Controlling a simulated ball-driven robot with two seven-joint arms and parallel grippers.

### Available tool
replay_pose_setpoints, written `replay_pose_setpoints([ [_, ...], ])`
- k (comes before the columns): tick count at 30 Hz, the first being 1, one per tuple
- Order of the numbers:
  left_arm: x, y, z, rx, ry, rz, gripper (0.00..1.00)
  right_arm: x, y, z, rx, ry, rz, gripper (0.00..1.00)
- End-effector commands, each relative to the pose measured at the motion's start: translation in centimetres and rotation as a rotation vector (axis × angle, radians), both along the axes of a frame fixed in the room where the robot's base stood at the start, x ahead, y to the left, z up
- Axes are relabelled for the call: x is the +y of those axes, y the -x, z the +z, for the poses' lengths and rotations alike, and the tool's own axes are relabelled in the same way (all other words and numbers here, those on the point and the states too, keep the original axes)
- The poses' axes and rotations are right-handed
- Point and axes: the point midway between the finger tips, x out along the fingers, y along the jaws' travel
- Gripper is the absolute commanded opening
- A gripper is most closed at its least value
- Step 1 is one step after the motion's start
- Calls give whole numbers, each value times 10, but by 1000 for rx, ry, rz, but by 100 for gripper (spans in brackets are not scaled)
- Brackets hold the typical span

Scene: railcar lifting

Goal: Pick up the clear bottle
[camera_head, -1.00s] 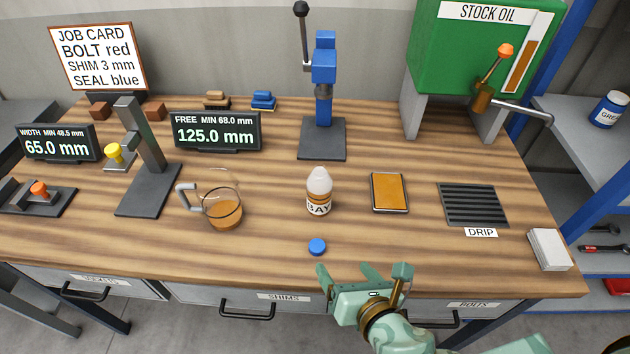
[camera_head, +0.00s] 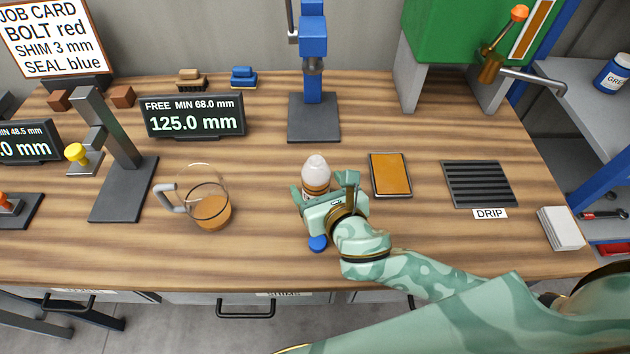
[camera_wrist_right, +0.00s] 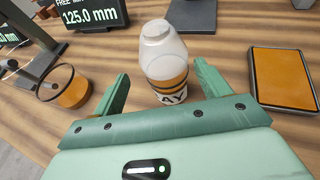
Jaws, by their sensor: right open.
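The clear bottle (camera_head: 316,174) stands upright on the wooden bench, with an orange band and a label with dark letters. Its lower part is hidden behind my right gripper in the head view. My right gripper (camera_head: 323,188) is open, with its fingers reaching toward the bottle. In the right wrist view the bottle (camera_wrist_right: 166,62) stands just ahead, in line with the gap between the fingers of the gripper (camera_wrist_right: 160,82). Whether a finger touches it I cannot tell. My left gripper is not in view.
A blue cap (camera_head: 318,243) lies beside my right gripper. A glass jug (camera_head: 211,209) with amber liquid stands left. An orange-topped tray (camera_head: 390,175) lies right, then a drip grate (camera_head: 480,184). A blue press (camera_head: 313,75) stands behind the bottle.

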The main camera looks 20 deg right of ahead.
Motion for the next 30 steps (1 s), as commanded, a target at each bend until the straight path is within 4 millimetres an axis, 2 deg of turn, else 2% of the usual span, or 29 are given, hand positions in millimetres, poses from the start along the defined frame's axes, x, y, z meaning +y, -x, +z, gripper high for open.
replay_pose_setpoints([
  [5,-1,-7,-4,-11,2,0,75,-1,-15,-4,-1,-1,0,76],
  [12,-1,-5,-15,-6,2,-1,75,-4,-51,-14,0,-1,0,76],
  [21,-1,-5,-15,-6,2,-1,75,-3,-56,-15,0,-2,1,76],
  [27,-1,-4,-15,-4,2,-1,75,-3,-56,-15,0,-1,1,23],
  [30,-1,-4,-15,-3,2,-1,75,-3,-56,-15,-1,-1,1,23],
])
